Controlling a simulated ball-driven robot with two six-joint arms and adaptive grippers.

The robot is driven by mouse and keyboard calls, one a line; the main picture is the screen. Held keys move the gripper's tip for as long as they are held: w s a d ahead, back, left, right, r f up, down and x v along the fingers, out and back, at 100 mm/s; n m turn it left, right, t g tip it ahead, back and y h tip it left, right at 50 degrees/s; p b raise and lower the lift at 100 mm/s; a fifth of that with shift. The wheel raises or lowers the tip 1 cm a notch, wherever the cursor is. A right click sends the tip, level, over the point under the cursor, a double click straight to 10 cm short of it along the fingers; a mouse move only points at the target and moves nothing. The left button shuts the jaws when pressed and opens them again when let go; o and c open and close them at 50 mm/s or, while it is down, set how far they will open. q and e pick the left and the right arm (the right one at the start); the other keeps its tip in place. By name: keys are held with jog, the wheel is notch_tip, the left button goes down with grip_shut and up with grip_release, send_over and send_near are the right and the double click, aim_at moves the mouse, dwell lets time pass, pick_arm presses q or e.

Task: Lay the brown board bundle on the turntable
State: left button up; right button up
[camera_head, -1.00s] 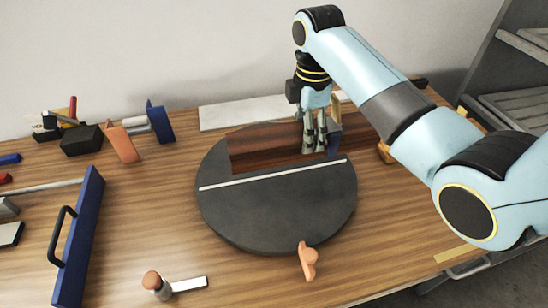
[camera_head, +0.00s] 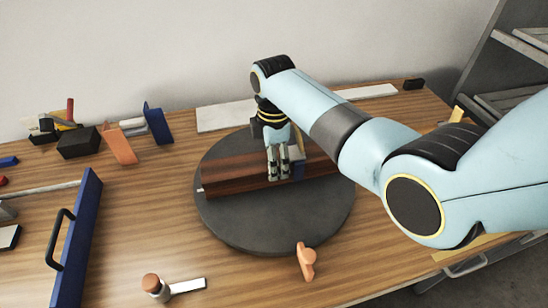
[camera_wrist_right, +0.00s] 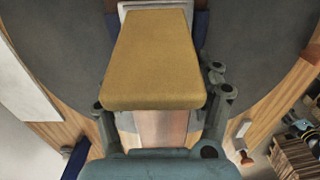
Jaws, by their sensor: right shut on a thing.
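The brown board bundle (camera_head: 235,177) lies lengthwise across the middle of the round dark grey turntable (camera_head: 270,225). I cannot tell whether it touches the surface or hangs just above it. My right gripper (camera_head: 279,174) is shut on the bundle right of its middle, from above, and hides part of it. A blue piece shows beside the fingers. In the right wrist view, a tan block (camera_wrist_right: 155,60) fills the space ahead of the right gripper (camera_wrist_right: 160,108) and covers much of the view; the grey turntable (camera_wrist_right: 60,45) spreads around it. My left gripper is not in view.
An orange piece (camera_head: 306,262) stands at the turntable's front edge. Tools and blocks (camera_head: 80,142) sit back left. A white strip (camera_head: 225,115) lies behind.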

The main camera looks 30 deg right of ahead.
jog(key=o, duration=1.7)
jog(key=shift+f, duration=0.1)
jog(key=shift+o, duration=0.2)
notch_tip(320, 180, up, 12)
jog(key=shift+p, duration=0.3)
